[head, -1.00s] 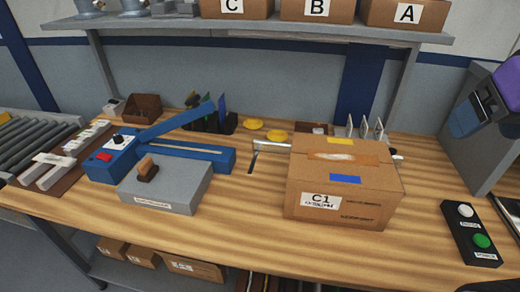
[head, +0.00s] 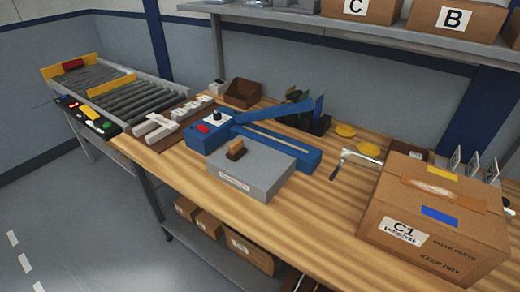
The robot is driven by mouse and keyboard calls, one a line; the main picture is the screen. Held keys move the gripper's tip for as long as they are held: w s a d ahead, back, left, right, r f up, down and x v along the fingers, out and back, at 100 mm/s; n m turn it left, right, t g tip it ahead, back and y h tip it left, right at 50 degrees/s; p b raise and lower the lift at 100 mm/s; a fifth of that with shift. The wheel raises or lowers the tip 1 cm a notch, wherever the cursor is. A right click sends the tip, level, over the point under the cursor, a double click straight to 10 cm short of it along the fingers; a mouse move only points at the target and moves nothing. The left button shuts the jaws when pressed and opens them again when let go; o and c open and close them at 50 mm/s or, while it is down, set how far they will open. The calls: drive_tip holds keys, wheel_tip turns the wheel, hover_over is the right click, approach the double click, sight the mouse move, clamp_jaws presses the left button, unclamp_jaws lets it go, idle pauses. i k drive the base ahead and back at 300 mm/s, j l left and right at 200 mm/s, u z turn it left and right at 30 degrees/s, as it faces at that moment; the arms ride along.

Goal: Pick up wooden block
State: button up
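A small wooden block (head: 237,147), light brown above a darker base, stands on top of a grey box (head: 262,178). The grey box has a white label on its front and sits near the front edge of the wooden table (head: 322,214). A blue device (head: 290,147) with a raised lever arm is just behind the box. My gripper is not in view.
A cardboard box marked C1 (head: 395,243) stands at the right. A roller conveyor (head: 112,92) runs at the left. A shelf (head: 290,30) with boxes hangs behind. Bare tabletop lies between the grey box and the C1 box.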

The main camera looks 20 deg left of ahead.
sight(236, 151)
drive_tip(key=k+j+z, duration=0.1)
drive_tip(key=j+z, duration=0.3)
drive_tip(key=j, duration=3.3)
